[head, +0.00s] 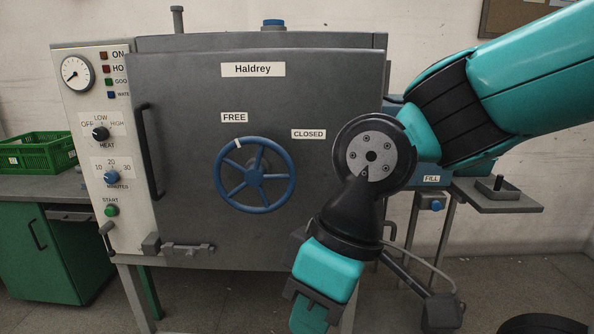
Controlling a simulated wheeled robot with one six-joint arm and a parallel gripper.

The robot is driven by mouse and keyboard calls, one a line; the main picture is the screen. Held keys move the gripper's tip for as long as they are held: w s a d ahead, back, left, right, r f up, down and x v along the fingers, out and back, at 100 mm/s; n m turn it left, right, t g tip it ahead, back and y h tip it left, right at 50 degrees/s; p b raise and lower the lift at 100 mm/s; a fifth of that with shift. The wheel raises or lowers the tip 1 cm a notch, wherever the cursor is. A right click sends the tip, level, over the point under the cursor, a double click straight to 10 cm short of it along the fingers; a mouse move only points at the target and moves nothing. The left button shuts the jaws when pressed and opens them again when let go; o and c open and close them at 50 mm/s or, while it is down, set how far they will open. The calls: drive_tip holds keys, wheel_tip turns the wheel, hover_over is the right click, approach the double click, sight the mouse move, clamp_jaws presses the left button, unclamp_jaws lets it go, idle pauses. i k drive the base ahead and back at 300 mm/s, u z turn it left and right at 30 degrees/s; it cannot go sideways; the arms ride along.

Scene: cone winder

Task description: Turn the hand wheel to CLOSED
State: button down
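A blue hand wheel (255,174) with several spokes is on the dark grey door of a cabinet, which bears a "Haldrey" plate. A small white mark (238,144) on its rim is at the upper left, just below the "FREE" label (234,117). The "CLOSED" label (308,134) is at the wheel's upper right, with no mark on the rim beside it. My arm comes in from the upper right and bends down to the right of the wheel, apart from it in the picture. Its end runs out at the bottom edge, so my gripper's fingers do not show.
A white panel (87,160) with a gauge, lamps and knobs stands left of the door. A long door handle (149,150) and a latch (188,248) stick out. A green crate (40,150) is at far left. A small shelf (498,198) juts out at right.

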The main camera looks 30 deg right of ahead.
sight(255, 174)
drive_tip(key=z, duration=0.45)
drive_tip(key=k, duration=0.5)
drive_tip(key=z, duration=0.85)
drive_tip(key=i, duration=0.65)
drive_tip(key=u, duration=0.9)
drive_tip(key=i, duration=0.55)
drive_tip(key=u, duration=0.6)
